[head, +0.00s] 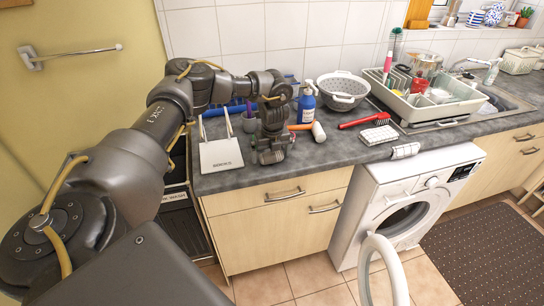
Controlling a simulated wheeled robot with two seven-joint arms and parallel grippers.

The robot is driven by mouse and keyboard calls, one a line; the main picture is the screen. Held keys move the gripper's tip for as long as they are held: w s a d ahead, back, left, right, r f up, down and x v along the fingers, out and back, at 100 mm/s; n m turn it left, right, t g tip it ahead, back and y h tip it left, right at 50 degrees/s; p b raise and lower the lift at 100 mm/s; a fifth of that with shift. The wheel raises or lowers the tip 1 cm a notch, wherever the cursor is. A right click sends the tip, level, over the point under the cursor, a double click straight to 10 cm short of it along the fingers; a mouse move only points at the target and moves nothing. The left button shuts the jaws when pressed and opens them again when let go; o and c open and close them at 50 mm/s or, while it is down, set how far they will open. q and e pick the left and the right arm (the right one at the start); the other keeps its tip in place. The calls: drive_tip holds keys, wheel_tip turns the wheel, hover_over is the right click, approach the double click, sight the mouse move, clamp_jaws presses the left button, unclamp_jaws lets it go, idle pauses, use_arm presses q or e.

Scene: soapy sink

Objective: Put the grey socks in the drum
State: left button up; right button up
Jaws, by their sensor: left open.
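The white washing machine (375,195) stands under the counter with its round door (384,268) swung open toward me. The dark drum opening (403,217) shows partly behind the door. I cannot clearly make out grey socks. A folded pale cloth with grey stripes (379,135) lies on the counter above the machine, and a similar rolled cloth (405,150) lies at the counter's front edge. My left gripper (270,157) is open, pointing down near the counter's front edge, well left of the machine. My right gripper is out of view.
A dish rack (430,105) is by the sink. A dark labelled bin (178,222) is left of the cabinet.

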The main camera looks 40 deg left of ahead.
use_arm(q)
drive_tip(key=c, duration=1.1)
drive_tip(key=shift+r, duration=0.15)
drive_tip(key=shift+r+b, duration=0.2)
drive_tip(key=shift+b, duration=0.15)
wheel_tip(320, 180, up, 2)
drive_tip(key=shift+w+r+b, duration=0.1)
drive_tip(key=shift+b, duration=0.65)
drive_tip(key=s+d+r+b, duration=0.1)
drive_tip(key=s+d+r, duration=0.3)
drive_tip(key=d+r, duration=0.6)
drive_tip(key=d, duration=0.3)
drive_tip(key=shift+d+r, duration=0.15)
drive_tip(key=shift+d, duration=0.15)
